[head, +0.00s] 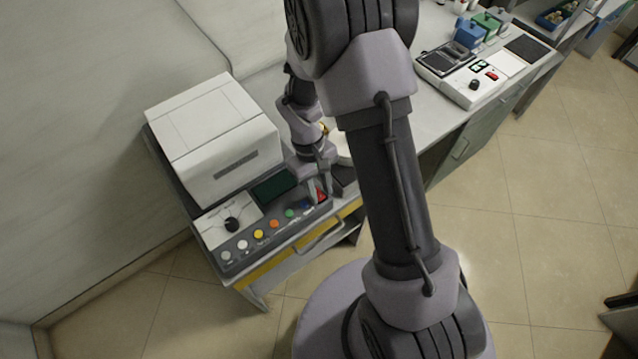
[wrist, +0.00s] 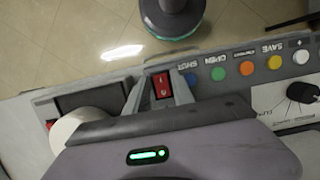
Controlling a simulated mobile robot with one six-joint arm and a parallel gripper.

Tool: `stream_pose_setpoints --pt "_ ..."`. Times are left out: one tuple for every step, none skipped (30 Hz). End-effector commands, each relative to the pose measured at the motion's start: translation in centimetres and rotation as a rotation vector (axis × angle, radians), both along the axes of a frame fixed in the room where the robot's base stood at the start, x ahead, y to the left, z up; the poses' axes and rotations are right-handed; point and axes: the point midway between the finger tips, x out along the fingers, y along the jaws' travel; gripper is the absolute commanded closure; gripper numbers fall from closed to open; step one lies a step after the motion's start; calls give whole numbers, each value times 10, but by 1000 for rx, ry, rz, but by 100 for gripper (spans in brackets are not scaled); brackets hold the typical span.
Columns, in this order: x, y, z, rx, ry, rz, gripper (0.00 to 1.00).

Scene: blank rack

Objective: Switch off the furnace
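The furnace appears to be the white boxy unit (head: 205,120) at the left of the bench, with a grey control panel (head: 232,262) along its front. The panel carries a row of round coloured buttons, a black knob (head: 231,224) and a dark green screen (head: 275,186). A red rocker switch (wrist: 161,86) sits at the panel's end. My gripper (head: 319,189) is over that end, pointing down. In the wrist view its two fingers stand apart on either side of the red switch, with nothing held. I cannot tell whether a fingertip touches the switch.
In the wrist view, green, orange and white buttons (wrist: 301,57) lie right of the fingers, and a pale round object (wrist: 82,128) lies left. Another instrument (head: 480,75) stands farther along the bench. The tiled floor (head: 540,240) at the right is mostly clear.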

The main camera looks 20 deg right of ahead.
Motion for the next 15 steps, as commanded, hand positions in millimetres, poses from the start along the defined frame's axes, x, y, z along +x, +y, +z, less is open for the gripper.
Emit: stream_pose_setpoints --pt "1 0 3 0 -1 0 71" --pt "2 0 6 0 -1 0 71" --pt "3 1 12 0 -2 0 71" --pt "4 1 17 0 -2 0 71" --pt "6 2 24 -1 -2 -1 71" --pt "9 3 35 0 -4 -1 71" --pt "11 3 44 0 -5 -1 71" --pt "13 4 53 0 -4 -1 71" --pt "16 5 66 0 -5 -1 71" --pt "19 6 76 -1 -5 0 71" --pt "21 7 86 0 -5 1 71" --pt "25 8 99 0 -6 1 71" --pt "27 9 109 0 -5 -1 71" --pt "29 9 118 0 -4 -1 71" --pt "32 10 129 1 -5 0 71"
